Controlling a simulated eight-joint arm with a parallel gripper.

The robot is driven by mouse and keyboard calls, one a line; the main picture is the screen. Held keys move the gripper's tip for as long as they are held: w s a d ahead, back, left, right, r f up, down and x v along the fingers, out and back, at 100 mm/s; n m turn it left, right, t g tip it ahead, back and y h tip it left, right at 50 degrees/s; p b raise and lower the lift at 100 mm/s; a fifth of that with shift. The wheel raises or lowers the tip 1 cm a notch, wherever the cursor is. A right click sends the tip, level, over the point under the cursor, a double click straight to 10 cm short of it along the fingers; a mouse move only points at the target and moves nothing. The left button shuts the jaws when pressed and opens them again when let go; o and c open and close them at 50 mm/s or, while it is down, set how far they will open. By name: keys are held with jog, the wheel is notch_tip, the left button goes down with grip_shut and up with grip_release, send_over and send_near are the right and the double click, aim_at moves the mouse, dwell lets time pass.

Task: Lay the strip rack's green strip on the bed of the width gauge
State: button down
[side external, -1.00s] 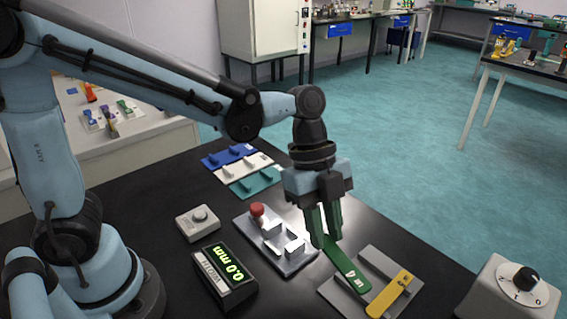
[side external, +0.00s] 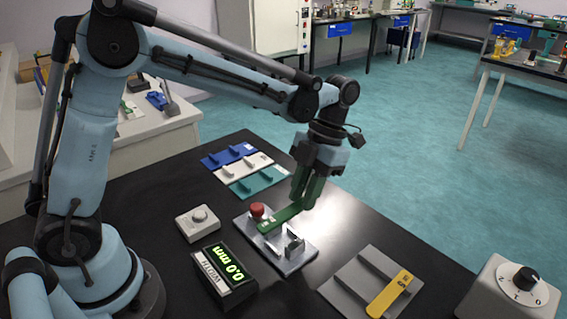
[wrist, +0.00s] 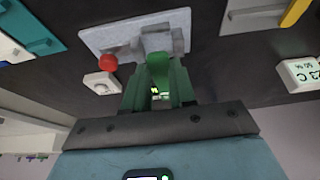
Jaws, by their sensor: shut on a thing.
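My gripper (side external: 306,190) is shut on the green strip (side external: 280,218), holding it by one end. In the side external view the strip slants down to the left over the width gauge (side external: 290,262). I cannot tell whether the strip touches the gauge bed. The gauge is a grey metal plate with a red knob (side external: 257,210) and metal blocks. In the wrist view the green strip (wrist: 158,68) sits between my fingers, with the gauge plate (wrist: 105,40) just beyond. The strip rack (side external: 345,283) is grey and holds a yellow strip (side external: 390,295).
A display (side external: 224,275) reading 0.0 mm stands at the front left of the gauge. A small grey button box (side external: 198,223) is to its left. Blue, white and teal trays (side external: 258,182) lie behind. A dial box (side external: 512,290) stands at the right.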

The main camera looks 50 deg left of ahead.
aim_at(298, 233)
dwell(0.4)
jog(key=shift+f, duration=2.85)
jog(key=shift+f, duration=0.6)
jog(key=c, duration=0.8)
grip_release()
jog(key=shift+c, duration=0.2)
jog(key=v, duration=1.2)
jog(key=shift+r, duration=0.1)
